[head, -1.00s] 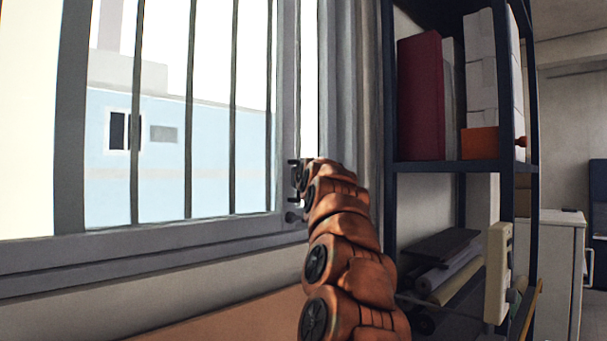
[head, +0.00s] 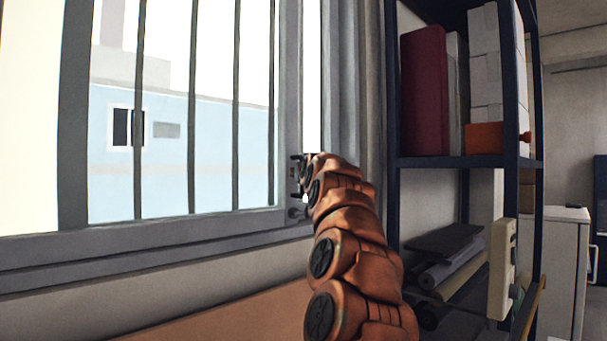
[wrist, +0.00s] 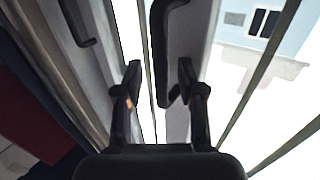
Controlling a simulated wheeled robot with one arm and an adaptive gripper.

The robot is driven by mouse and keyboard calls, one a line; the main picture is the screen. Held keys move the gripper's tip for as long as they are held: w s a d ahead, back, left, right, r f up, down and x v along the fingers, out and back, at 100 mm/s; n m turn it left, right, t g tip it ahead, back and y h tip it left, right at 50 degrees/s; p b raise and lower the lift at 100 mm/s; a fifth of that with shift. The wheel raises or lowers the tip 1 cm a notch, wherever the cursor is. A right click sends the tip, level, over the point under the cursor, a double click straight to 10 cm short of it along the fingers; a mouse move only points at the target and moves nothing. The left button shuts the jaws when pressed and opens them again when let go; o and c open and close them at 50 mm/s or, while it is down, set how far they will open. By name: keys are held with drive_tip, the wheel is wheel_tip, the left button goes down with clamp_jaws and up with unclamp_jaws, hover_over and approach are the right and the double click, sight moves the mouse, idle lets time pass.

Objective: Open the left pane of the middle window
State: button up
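The barred window (head: 234,110) fills the left of the head view, with a grey frame. The vertical frame member (head: 292,90) at its right edge has a narrow bright strip beside it. My gripper (head: 296,175) is at this member, low on its height. In the wrist view my gripper (wrist: 159,78) is open, with its two dark fingers apart. A dark window handle (wrist: 162,60) on a pale frame member extends between the fingers, closer to the right one. I cannot tell whether they touch. A second dark handle (wrist: 77,22) is at the upper left.
A dark shelf rack (head: 392,190) stands close to the right of my arm, holding a red binder (head: 425,90), an orange box (head: 485,138) and rolls. A wall-side curtain or frame (head: 355,80) is between window and rack. A white cabinet (head: 556,265) stands further right.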

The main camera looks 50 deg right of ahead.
drive_tip(key=v, duration=1.1)
drive_tip(key=shift+s+a, duration=0.25)
idle(0.6)
